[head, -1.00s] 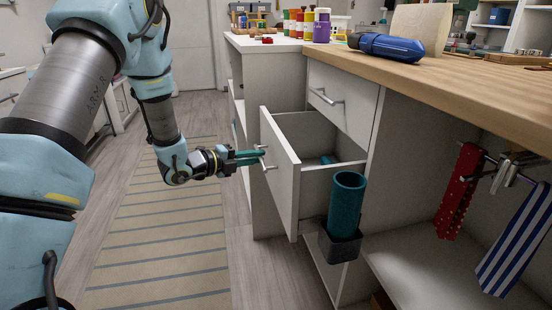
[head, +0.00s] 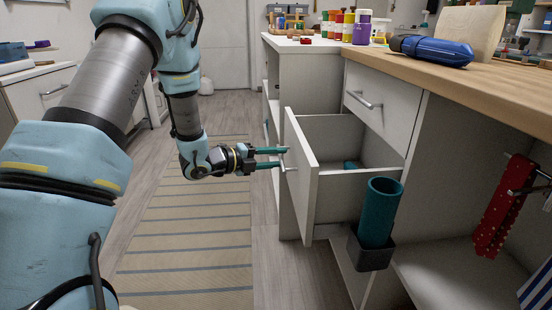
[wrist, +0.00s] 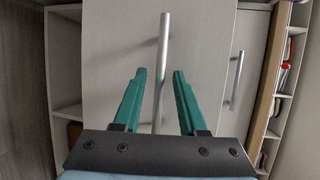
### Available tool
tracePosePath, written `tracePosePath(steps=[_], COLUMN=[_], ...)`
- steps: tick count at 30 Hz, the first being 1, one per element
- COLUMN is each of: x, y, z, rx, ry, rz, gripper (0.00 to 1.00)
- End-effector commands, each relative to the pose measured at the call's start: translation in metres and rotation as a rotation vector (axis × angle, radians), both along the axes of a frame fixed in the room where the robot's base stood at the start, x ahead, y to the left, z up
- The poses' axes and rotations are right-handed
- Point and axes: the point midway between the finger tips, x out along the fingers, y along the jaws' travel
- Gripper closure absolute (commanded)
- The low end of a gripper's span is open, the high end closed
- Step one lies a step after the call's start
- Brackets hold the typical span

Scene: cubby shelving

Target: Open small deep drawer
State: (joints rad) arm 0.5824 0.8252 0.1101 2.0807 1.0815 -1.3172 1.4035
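The small deep drawer (head: 304,184) is white and stands well pulled out of the cabinet below a shallower shut drawer (head: 383,100). Its inside shows in the head view, with a small teal thing (head: 350,165) at the back. Its bar handle (head: 283,160) is on the front, and in the wrist view the handle (wrist: 164,60) runs upright between my fingers. My gripper (head: 276,158) has teal fingers, spread apart, with a gap on each side of the handle. In the wrist view my gripper (wrist: 158,75) is open and holds nothing.
A teal cylinder (head: 380,210) stands in a dark holder (head: 370,248) on the cabinet, right of the open drawer. The wooden worktop (head: 490,85) overhangs at right. A striped rug (head: 190,240) lies on clear floor at left.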

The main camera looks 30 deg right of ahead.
Motion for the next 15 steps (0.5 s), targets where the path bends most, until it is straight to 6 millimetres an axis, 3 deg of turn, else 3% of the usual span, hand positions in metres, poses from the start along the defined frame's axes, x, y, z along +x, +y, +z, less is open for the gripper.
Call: tracePosePath(steps=[9,15], x=[0.000,0.000], y=[0.003,0.030], z=[0.001,0.007], rx=[0.000,0.001], ry=[0.000,0.000], rz=[0.001,0.004], gripper=[0.55,0.55])
